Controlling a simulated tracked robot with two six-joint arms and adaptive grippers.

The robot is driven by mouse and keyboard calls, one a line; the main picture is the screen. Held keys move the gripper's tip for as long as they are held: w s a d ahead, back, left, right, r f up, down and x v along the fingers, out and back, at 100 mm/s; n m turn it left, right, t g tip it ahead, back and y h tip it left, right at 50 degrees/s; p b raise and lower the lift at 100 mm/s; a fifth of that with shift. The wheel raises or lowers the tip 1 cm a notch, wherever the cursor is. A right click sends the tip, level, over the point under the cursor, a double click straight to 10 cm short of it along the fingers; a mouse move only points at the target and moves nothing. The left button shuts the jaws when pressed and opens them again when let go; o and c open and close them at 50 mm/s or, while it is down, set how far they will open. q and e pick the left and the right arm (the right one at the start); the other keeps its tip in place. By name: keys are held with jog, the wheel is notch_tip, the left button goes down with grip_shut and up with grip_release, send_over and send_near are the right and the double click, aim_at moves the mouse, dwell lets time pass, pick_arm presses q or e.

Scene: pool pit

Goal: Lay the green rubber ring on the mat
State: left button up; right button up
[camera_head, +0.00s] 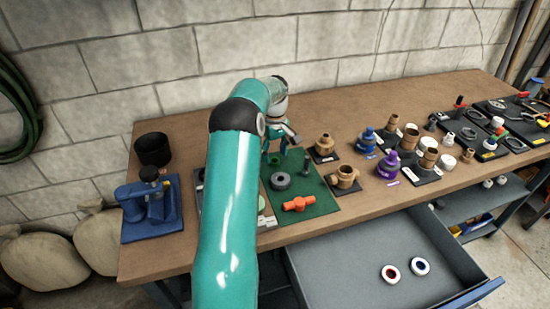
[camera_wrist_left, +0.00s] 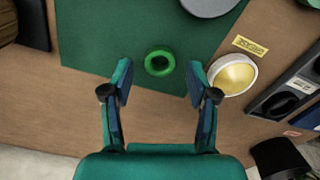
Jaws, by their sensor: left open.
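The green rubber ring (camera_wrist_left: 148,62) lies flat on the dark green mat (camera_wrist_left: 95,40) near its edge in the wrist view. My left gripper (camera_wrist_left: 158,78) is open, its fingers on either side of the ring and apart from it. In the head view my left gripper (camera_head: 280,147) is over the far part of the green mat (camera_head: 322,204). The ring shows there as a small green patch (camera_head: 273,159), partly hidden by the gripper and arm. My right gripper is not in view.
A grey ring (camera_head: 280,181), an orange fitting (camera_head: 298,204) and an upright dark part (camera_head: 306,170) share the mat. Brass fittings (camera_head: 345,178) stand to the right, a blue vise (camera_head: 150,205) to the left. A drawer (camera_head: 350,265) hangs open at the front.

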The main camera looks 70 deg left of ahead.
pick_arm(q)
notch_tip(320, 180, up, 10)
dwell(0.3)
dwell(0.4)
